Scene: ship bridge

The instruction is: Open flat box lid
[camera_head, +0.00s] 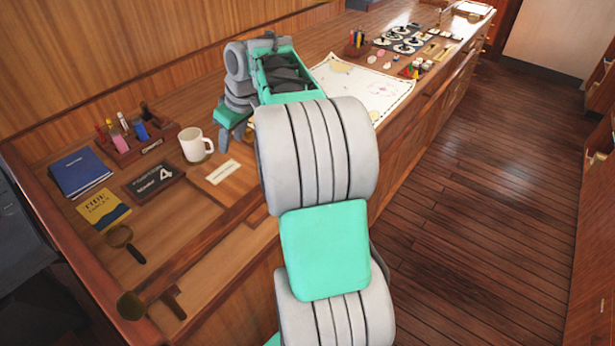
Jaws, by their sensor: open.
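My gripper (228,137) hangs over the desk, fingers pointing down, just right of the white mug. It is open, and no object shows between its fingers. A flat wooden piece with a cream label (222,172) lies below it, in front of the mug. This may be the flat box, lid down, but I cannot tell for sure. My arm hides the desk to its right. The gap between the fingertips and the wood is hard to judge.
A white mug (195,145), a pen holder (140,145), a black sign (154,181), a blue book (80,172), a yellow book (103,210) and a magnifying glass (121,238) lie left of my gripper. A chart (365,88) lies beyond my arm. The floor (475,200) at right is clear.

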